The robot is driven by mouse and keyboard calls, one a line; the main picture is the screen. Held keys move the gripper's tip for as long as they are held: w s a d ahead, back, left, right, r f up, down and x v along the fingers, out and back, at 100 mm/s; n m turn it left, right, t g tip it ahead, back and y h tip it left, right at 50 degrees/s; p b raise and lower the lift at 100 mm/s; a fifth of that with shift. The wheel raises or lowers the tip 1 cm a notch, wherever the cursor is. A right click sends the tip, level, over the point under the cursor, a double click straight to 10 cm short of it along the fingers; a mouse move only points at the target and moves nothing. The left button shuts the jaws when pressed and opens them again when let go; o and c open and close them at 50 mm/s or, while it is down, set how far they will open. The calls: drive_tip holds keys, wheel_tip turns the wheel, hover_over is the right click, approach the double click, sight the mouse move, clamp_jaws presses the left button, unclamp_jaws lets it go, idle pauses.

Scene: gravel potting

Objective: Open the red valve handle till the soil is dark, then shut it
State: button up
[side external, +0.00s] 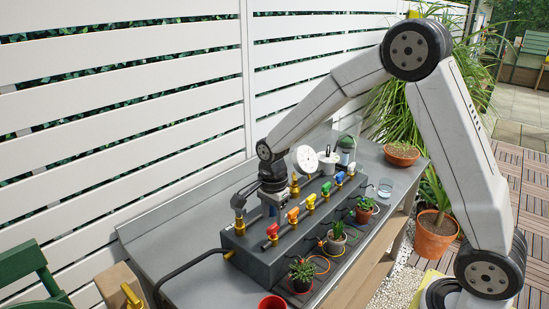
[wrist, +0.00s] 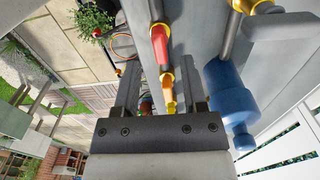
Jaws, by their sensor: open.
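The red valve handle (side external: 272,230) is at the near left end of a row of coloured handles on a dark grey manifold block (side external: 262,262). My gripper (side external: 270,207) is above the block, close to the red handle. In the wrist view my gripper (wrist: 160,62) is open, and the red handle (wrist: 160,46) shows in the gap between the fingers, near their tips. I cannot tell whether they touch it. A small potted plant (side external: 302,271) stands in front of the block at the red end. Its soil is too small to judge for darkness.
Orange (side external: 293,215), yellow (side external: 311,201), green (side external: 326,188) and blue (side external: 339,178) handles continue the row. A blue cylinder (wrist: 226,92) is right of my fingers. A gauge (side external: 305,159) stands behind. More potted plants (side external: 336,237) and thin tubes line the front.

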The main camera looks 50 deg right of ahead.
sight(273, 226)
drive_tip(key=shift+r, duration=2.35)
drive_tip(key=s+f+n+t, duration=0.2)
drive_tip(key=s+f+n, duration=0.1)
drive_tip(key=s+n, duration=1.1)
drive_tip(key=shift+s+a+f+n+t, duration=0.25)
drive_tip(key=shift+s+n+t, duration=0.1)
drive_tip(key=shift+n, duration=1.75)
drive_tip(key=shift+o, duration=0.2)
